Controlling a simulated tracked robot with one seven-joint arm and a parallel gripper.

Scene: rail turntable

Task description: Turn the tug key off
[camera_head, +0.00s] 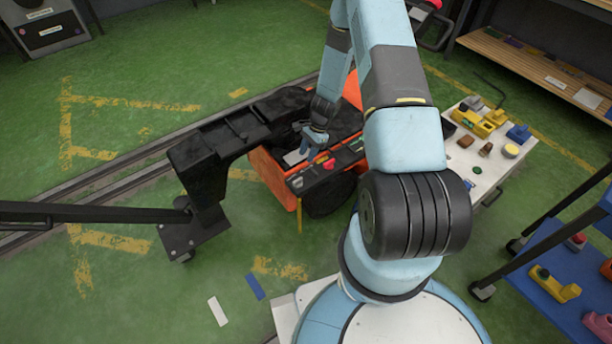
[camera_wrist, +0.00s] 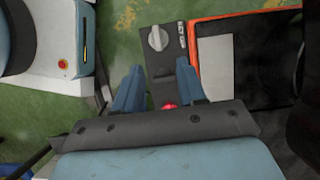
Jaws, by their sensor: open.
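The orange tug (camera_head: 264,172) stands on the rail, with a dark control panel (camera_head: 318,178) along its near edge. The panel also shows in the wrist view (camera_wrist: 160,74), running between my fingers. A pale grey rotary knob (camera_wrist: 157,38) sits on it, just beyond my fingertips; I cannot tell if this is the key. A red button (camera_wrist: 170,105) lies between my fingers, partly hidden by my gripper's body. My gripper (camera_wrist: 160,68) is open and empty, its blue fingers on either side of the panel. In the head view my gripper (camera_head: 311,146) hangs over the tug.
A black coupling arm (camera_head: 225,135) reaches left from the tug. A white table (camera_head: 490,178) with several coloured parts stands to the right. A blue shelf cart (camera_head: 545,290) is at lower right. Green floor is clear at the left.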

